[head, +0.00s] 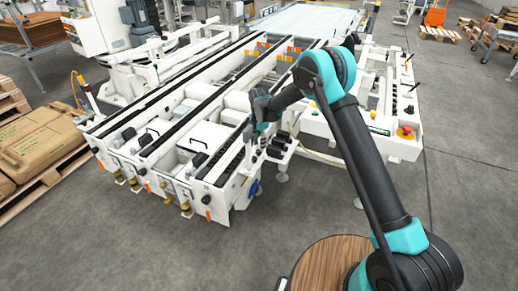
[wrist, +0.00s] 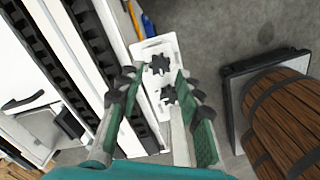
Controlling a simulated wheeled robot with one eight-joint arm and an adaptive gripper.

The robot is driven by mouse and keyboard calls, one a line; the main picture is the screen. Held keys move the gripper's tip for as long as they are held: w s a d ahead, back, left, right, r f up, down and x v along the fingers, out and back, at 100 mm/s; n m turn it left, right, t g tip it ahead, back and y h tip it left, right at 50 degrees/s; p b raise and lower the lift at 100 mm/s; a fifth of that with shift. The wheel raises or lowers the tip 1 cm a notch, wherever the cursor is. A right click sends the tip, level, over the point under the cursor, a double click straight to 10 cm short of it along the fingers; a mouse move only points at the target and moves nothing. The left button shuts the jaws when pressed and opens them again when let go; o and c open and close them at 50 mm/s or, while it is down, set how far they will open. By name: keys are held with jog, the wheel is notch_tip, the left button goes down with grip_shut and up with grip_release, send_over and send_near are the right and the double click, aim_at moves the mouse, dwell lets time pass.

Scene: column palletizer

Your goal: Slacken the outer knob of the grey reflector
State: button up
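In the wrist view, two black star-shaped knobs sit on a white plate: one farther knob (wrist: 158,64) and one nearer knob (wrist: 168,95). My gripper (wrist: 160,80) is open, with one green-padded finger on either side of the plate. Both knobs show between the fingers, and nothing is held. I cannot tell whether a finger touches a knob. In the head view my gripper (head: 259,106) is at the near right side of the white conveyor frame, and the arm partly hides that spot. I cannot make out the grey reflector clearly in either view.
The white conveyor frame (head: 222,211) with dark roller rails stands left of the gripper. A control box with a red button (head: 406,131) is at the right. Cardboard boxes (head: 45,145) lie on a pallet at the far left. The grey floor (head: 470,190) at right is clear.

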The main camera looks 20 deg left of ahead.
aim_at(259, 151)
notch_tip(259, 151, up, 8)
jog(key=shift+r, duration=0.2)
dwell(0.3)
jog(key=s+d+r+m+t, duration=0.15)
jog(key=d+r+m, duration=0.3)
jog(key=d, duration=0.55)
jog(key=s+d+r+m, duration=0.25)
jog(key=d+m, duration=0.25)
jog(key=d, duration=0.5)
jog(key=s+d+r+m, duration=0.1)
jog(key=d+r+m, duration=0.35)
jog(key=d, duration=0.65)
jog(key=s+d+f+m+t, duration=0.1)
jog(key=s+d+m, duration=0.6)
jog(key=s+d, duration=0.3)
jog(key=s+d+f+m+t, duration=0.1)
jog(key=s+d+f+m, duration=0.1)
jog(key=s+d+m, duration=0.6)
jog(key=s+d, duration=0.3)
jog(key=s, duration=0.2)
jog(key=shift+s+f+t, duration=0.2)
jog(key=shift+f+t, duration=0.05)
jog(key=shift+t, duration=0.1)
